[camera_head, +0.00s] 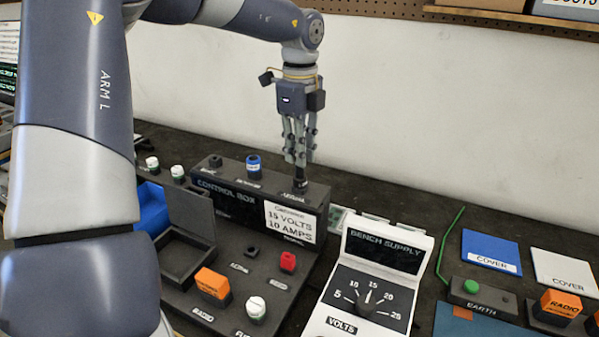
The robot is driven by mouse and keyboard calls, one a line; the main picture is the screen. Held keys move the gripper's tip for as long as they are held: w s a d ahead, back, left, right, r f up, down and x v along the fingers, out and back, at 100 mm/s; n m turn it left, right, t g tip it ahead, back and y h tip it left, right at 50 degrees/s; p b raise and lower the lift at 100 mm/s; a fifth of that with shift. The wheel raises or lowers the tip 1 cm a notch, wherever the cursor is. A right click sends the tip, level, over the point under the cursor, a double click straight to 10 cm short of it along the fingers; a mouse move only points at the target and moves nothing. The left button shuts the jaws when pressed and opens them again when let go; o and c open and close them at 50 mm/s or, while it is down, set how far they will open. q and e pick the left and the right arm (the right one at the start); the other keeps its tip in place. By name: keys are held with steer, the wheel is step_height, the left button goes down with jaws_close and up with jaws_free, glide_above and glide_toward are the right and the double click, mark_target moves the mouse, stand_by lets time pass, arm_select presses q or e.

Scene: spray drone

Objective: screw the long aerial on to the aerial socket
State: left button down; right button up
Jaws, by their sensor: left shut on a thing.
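My left gripper (300,150) points straight down over the right end of the control box (326,222). Its fingers are shut on a dark upright piece, seemingly the long aerial (301,181), of which only a short black lower part shows below the fingertips. The fingers hide the rest. The lower end meets the top of the box beside a small printed label, where the aerial socket seems to be. The socket itself is hidden, and I cannot tell whether the threads are engaged. My right gripper is not in view.
A blue-capped part (253,164) and a black socket (215,161) are on the box top. Its front panel holds an orange radio block (212,284), a red terminal (288,261) and an open lidded compartment. The bench supply (385,251) stands right; a green wire (447,245) rises behind.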

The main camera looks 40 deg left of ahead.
arm_select(q)
steer(key=n, duration=1.4)
steer(key=c, duration=1.5)
jaws_free()
steer(key=shift+r, duration=0.15)
step_height(320, 180, up, 12)
steer(key=shift+f, duration=0.1)
